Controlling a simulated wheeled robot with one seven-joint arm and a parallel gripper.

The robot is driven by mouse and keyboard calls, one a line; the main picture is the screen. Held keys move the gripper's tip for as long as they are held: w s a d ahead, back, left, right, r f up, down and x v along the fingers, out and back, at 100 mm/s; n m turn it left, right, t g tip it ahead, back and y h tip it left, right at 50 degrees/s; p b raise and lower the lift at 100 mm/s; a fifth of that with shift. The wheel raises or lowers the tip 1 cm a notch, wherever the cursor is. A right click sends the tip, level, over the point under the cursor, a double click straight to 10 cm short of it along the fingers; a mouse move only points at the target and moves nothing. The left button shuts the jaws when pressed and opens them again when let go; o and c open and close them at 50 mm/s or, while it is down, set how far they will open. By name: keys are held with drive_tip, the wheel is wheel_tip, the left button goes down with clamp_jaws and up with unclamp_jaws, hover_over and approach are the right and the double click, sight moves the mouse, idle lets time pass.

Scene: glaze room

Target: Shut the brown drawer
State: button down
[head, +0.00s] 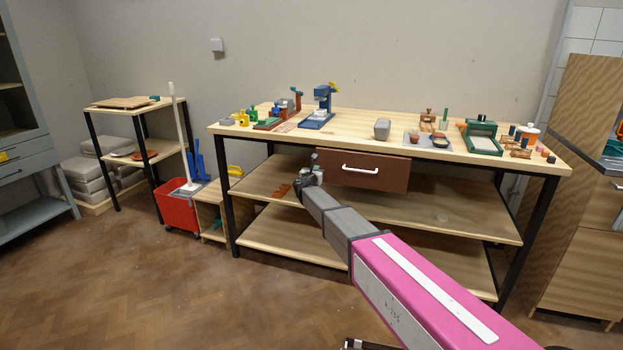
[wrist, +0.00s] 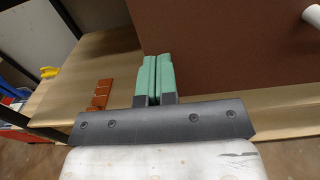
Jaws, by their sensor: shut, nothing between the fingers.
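The brown drawer (head: 345,174) hangs under the top of the wooden workbench, with a pale bar handle (head: 360,170) on its front. In the wrist view the brown drawer front (wrist: 235,50) fills the upper right, and one end of the handle (wrist: 311,14) shows at the corner. My gripper (head: 314,158) is at the left end of the drawer front in the head view. In the wrist view my gripper (wrist: 153,58) has its green fingers together, empty, at the drawer's lower left edge. I cannot tell whether they touch it. How far the drawer stands out is hard to judge.
The workbench top (head: 350,126) carries several tools and small pots. Its middle shelf (head: 450,218) lies below the drawer, with a reddish-brown piece (wrist: 100,94) on it. A red mop bucket (head: 178,208) stands left of the bench. The floor in front is clear.

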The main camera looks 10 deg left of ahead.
drive_tip(key=shift+w+d, duration=0.15)
drive_tip(key=shift+w, duration=1.75)
drive_tip(key=shift+w+r, duration=0.1)
drive_tip(key=shift+w, duration=0.05)
drive_tip(key=s, duration=1.5)
drive_tip(key=s+d+f+m+g+h, duration=0.2)
drive_tip(key=s+d+f+m+g, duration=0.3)
drive_tip(key=d, duration=0.6)
drive_tip(key=d+f+m+g+h, duration=0.1)
drive_tip(key=d+f+m+h, duration=0.1)
drive_tip(key=d+m, duration=0.65)
drive_tip(key=s+d+f+m+g+h, duration=0.1)
drive_tip(key=s+d+f+m+g, duration=0.25)
drive_tip(key=d, duration=0.85)
drive_tip(key=s+d+f+m+g+y, duration=0.3)
drive_tip(key=s+d+m+g, duration=0.1)
drive_tip(key=s+d+m, duration=0.3)
drive_tip(key=s+d+f+m+g+y, duration=0.3)
drive_tip(key=s+d+m, duration=0.5)
drive_tip(key=s+m, duration=0.3)
drive_tip(key=s+f+g, duration=0.1)
drive_tip(key=s, duration=0.3)
drive_tip(key=shift+s, duration=0.25)
